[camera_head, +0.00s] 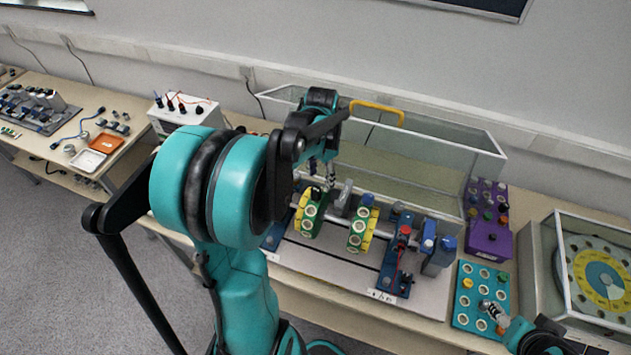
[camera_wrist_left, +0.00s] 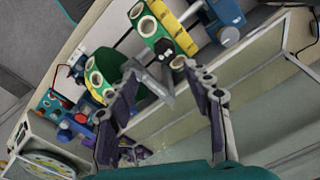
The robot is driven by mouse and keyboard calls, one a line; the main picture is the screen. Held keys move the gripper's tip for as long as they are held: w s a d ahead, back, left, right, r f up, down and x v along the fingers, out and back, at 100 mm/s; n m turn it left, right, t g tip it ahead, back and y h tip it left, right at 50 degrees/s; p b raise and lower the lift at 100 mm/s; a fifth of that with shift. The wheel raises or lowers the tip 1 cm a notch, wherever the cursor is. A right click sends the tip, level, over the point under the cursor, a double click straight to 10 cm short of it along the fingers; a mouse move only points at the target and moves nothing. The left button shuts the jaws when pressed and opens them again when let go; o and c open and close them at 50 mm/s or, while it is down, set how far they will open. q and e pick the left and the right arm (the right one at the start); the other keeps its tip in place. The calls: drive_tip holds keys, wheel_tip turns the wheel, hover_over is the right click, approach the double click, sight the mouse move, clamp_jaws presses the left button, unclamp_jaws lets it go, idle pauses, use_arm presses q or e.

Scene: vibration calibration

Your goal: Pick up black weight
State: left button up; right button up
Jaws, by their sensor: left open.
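A small black piece (camera_wrist_left: 165,48), which looks like the black weight, sits at a green-and-yellow disc (camera_wrist_left: 158,25) in the left wrist view. In the head view this disc (camera_head: 311,212) is the left one of two on the rig. My left gripper (camera_wrist_left: 160,70) is open, its fingertips close to the black piece; I cannot tell whether they touch it. In the head view the left gripper (camera_head: 331,172) is partly hidden behind my arm. My right gripper (camera_head: 493,312) is over a teal holder (camera_head: 466,317) at the lower right; its jaw state is unclear.
A second green-and-yellow disc (camera_head: 358,231) stands to the right on the rig. A clear cover (camera_head: 440,160) with a yellow handle (camera_head: 377,109) is raised behind it. A purple holder (camera_head: 492,243) with coloured pieces and a boxed dial (camera_head: 600,272) stand at right.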

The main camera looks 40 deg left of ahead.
sight(316, 190)
use_arm(q)
drive_tip(key=shift+a, duration=0.25)
drive_tip(key=f, duration=0.7)
drive_tip(key=shift+s+a+f+b, duration=0.25)
drive_tip(key=shift+a+f+b, duration=0.1)
drive_tip(key=shift+f+b, duration=0.05)
clamp_jaws()
